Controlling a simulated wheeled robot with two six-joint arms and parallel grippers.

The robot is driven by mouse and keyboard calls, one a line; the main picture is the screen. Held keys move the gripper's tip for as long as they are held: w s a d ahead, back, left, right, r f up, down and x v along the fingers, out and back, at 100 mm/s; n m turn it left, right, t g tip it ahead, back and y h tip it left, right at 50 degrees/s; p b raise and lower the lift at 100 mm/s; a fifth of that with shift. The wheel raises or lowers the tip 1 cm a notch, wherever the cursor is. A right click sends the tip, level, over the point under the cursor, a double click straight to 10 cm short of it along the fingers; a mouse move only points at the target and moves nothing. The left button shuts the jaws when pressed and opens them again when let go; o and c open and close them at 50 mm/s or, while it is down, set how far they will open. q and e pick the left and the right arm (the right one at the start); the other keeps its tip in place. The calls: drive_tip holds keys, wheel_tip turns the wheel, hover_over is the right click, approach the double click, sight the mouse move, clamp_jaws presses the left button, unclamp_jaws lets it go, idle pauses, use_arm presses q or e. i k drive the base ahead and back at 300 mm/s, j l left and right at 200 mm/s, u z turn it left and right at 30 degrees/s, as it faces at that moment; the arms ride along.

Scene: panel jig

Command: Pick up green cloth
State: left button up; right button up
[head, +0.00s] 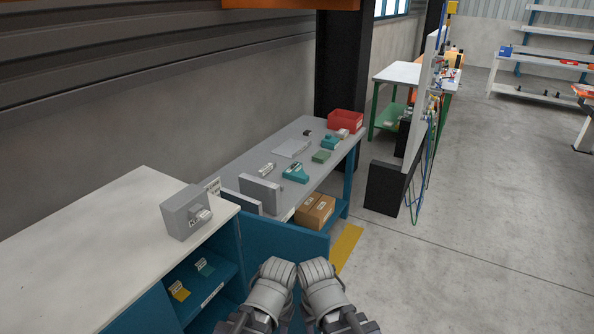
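My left gripper (279,265) and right gripper (316,266) are side by side at the bottom middle, to the right of the cabinet and apart from the green piece. I see both from behind, so their fingers are hidden and nothing shows in them.
The cabinet's white top (95,235) carries a grey box (186,212). A blue cabinet door (285,243) stands between it and the grey workbench (240,178), which holds teal and green parts and a red bin (345,121). Concrete floor (470,265) is free at right.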

sight(321, 157)
drive_tip(key=i+l+z, duration=0.1)
drive_tip(key=l+z, duration=0.15)
drive_tip(key=l, duration=0.15)
drive_tip(key=i+l+z, duration=0.1)
drive_tip(key=l+z, duration=0.15)
drive_tip(key=i+l+z, duration=0.3)
drive_tip(key=i+l, duration=0.3)
drive_tip(key=i+l+z, duration=0.3)
drive_tip(key=i+l, duration=0.25)
drive_tip(key=i, duration=0.15)
drive_tip(key=i+u, duration=0.4)
drive_tip(key=i, duration=0.3)
drive_tip(key=i+l+u, duration=0.2)
drive_tip(key=i+u, duration=0.25)
drive_tip(key=i, duration=0.2)
drive_tip(key=i+j+u, duration=0.1)
drive_tip(key=u, duration=0.35)
drive_tip(key=i+u, duration=0.4)
drive_tip(key=i+l+u, duration=0.1)
drive_tip(key=u, duration=0.35)
drive_tip(key=i+l+u, duration=0.15)
drive_tip(key=i+u, duration=0.25)
drive_tip(key=i+l+u, duration=0.1)
drive_tip(key=i+u, duration=0.25)
drive_tip(key=u, duration=0.15)
